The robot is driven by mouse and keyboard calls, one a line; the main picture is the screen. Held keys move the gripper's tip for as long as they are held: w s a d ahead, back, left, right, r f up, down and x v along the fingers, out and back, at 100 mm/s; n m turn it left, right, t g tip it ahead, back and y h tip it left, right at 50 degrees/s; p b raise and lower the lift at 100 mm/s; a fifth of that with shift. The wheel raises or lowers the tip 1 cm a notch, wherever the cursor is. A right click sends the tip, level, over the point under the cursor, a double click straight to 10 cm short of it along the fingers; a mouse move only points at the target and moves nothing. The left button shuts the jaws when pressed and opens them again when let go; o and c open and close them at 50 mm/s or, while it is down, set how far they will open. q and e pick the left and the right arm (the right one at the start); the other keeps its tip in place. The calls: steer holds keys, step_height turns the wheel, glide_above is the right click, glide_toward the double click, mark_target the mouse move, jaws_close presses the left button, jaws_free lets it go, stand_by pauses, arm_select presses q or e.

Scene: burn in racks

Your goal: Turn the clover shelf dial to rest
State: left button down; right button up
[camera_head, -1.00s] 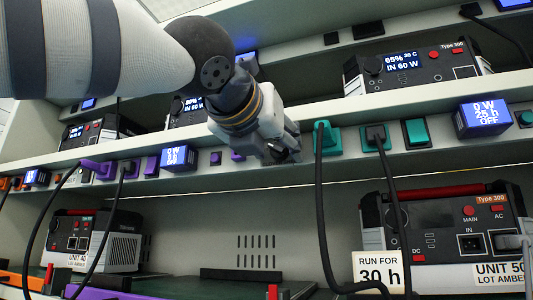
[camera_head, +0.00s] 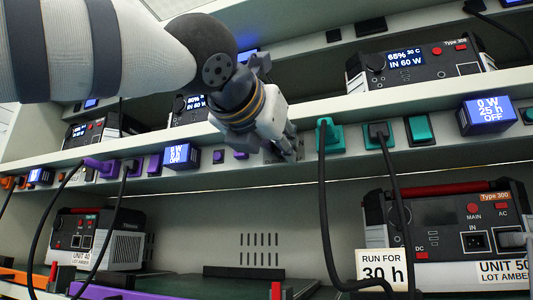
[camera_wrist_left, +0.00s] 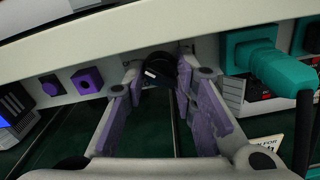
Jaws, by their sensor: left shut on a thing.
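A black dial (camera_wrist_left: 158,70) with a pale mark sits on the front rail of the shelf. In the left wrist view it lies between the fingertips of my left gripper (camera_wrist_left: 160,78), which is shut on it. In the head view my left gripper (camera_head: 290,150) reaches the rail from the upper left, and its fingers hide the dial. No clover marking can be read, and the mark's exact setting is unclear. My right gripper is in neither view.
A teal plug (camera_head: 328,136) with a hanging black cable is just right of the gripper. A purple socket (camera_wrist_left: 87,80) and a blue display (camera_head: 180,156) are to its left. Another display (camera_head: 486,115) reads 0 W, 25 h, OFF. Power units stand above and below the rail.

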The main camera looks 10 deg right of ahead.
arm_select(q)
steer(key=shift+w+f+m, duration=0.1)
steer(key=shift+m, duration=4.5)
steer(key=c, duration=1.3)
jaws_free()
steer(key=shift+a+r, duration=0.1)
steer(key=shift+r, duration=0.15)
